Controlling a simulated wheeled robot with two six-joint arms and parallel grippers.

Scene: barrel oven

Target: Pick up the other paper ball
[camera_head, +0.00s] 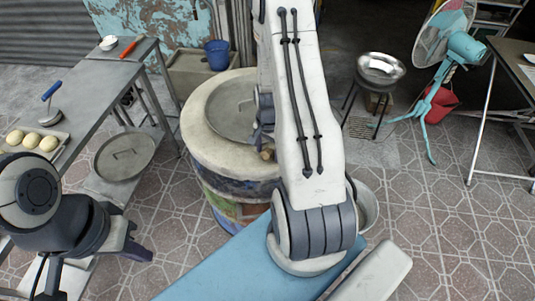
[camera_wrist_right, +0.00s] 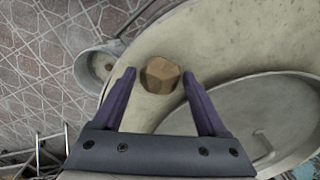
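A brown, faceted paper ball (camera_wrist_right: 160,75) sits on the pale rim of the barrel oven (camera_wrist_right: 215,45). In the head view, the ball (camera_head: 268,153) shows at the oven's right edge, partly hidden by my right arm. My right gripper (camera_wrist_right: 159,80) is open, with its two purple fingers on either side of the ball in the wrist view. I cannot tell whether they touch it. In the head view my right arm mostly hides this gripper. My left gripper (camera_head: 138,250) hangs at the lower left, away from the oven, its fingers only partly visible.
A round lid with a handle (camera_wrist_right: 265,120) covers the oven's mouth. A metal bucket (camera_head: 367,208) stands on the floor right of the oven; in the wrist view something small and brown is inside it. A metal table (camera_head: 85,85) with dough balls (camera_head: 32,140) stands left.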

